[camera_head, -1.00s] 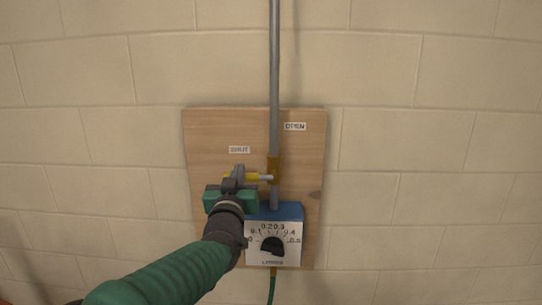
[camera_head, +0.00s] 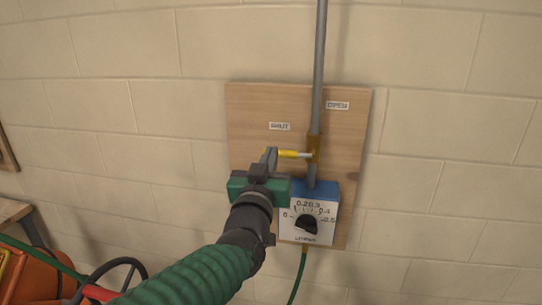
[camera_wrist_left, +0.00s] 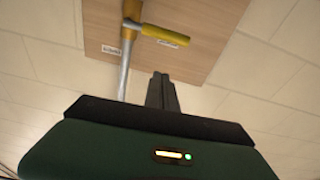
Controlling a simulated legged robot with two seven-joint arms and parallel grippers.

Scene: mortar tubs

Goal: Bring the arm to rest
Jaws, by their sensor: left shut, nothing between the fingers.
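My left gripper (camera_head: 270,158) is in front of the wooden board, just left of the valve handle's end. Its fingers are shut with nothing between them; they also show in the left wrist view (camera_wrist_left: 161,92). The yellow valve handle (camera_head: 293,154) points left, about level, from the brass valve (camera_head: 314,148) on the grey pipe. In the left wrist view the handle (camera_wrist_left: 165,36) is clear of the fingertips. My right gripper is not in view.
The wooden board (camera_head: 250,105) carries a "SHUT" label (camera_head: 280,126), an "OPEN" label (camera_head: 338,105) and a blue-and-white dial box (camera_head: 307,222). A green hose (camera_head: 299,278) hangs below. Orange equipment (camera_head: 30,275) and a bench edge (camera_head: 12,211) stand lower left. Bare block wall lies right.

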